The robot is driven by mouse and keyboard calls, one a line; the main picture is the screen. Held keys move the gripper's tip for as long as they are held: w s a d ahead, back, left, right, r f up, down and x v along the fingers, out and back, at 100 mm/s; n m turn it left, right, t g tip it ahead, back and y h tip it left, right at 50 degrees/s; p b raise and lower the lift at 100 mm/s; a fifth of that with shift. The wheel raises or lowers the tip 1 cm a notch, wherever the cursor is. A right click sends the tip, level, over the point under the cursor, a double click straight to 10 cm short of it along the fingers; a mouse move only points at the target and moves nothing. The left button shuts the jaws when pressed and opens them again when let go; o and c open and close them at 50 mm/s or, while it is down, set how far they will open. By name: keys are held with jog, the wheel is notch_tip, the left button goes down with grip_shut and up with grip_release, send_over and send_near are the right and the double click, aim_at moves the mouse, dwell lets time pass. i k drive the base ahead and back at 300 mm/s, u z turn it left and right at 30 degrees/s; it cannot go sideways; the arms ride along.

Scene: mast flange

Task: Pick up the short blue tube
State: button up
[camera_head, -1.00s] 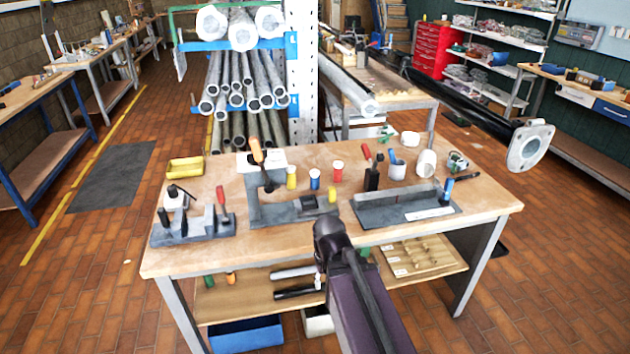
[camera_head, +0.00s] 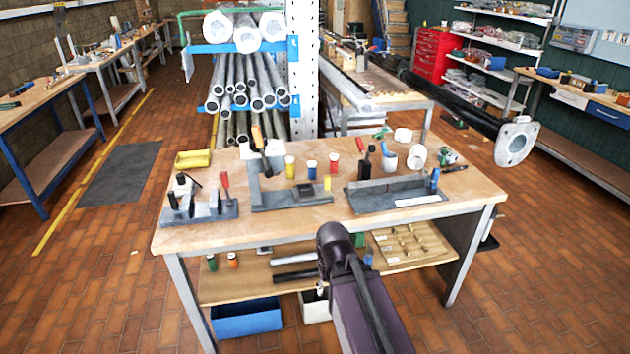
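A short blue tube (camera_head: 312,171) stands upright on the workbench, between a yellow tube (camera_head: 290,168) and a red tube (camera_head: 334,165). Another short blue piece (camera_head: 434,181) stands at the right end of a grey channel-shaped fixture, and a small blue item (camera_head: 368,257) shows on the lower shelf. I cannot tell for sure which blue piece the task names. My dark arm rises from the bottom edge in front of the bench. My gripper's fingers cannot be made out.
The wooden workbench (camera_head: 300,219) holds a grey vice-like fixture (camera_head: 200,210), a grey stand (camera_head: 290,197), a yellow tray (camera_head: 193,159), and white cups (camera_head: 389,161). A long black pole with a flange (camera_head: 516,143) juts in at right.

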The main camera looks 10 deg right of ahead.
aim_at(312, 172)
jog(key=k, duration=0.9)
jog(key=u, duration=0.6)
jog(key=i, duration=1.85)
jog(key=z, duration=0.65)
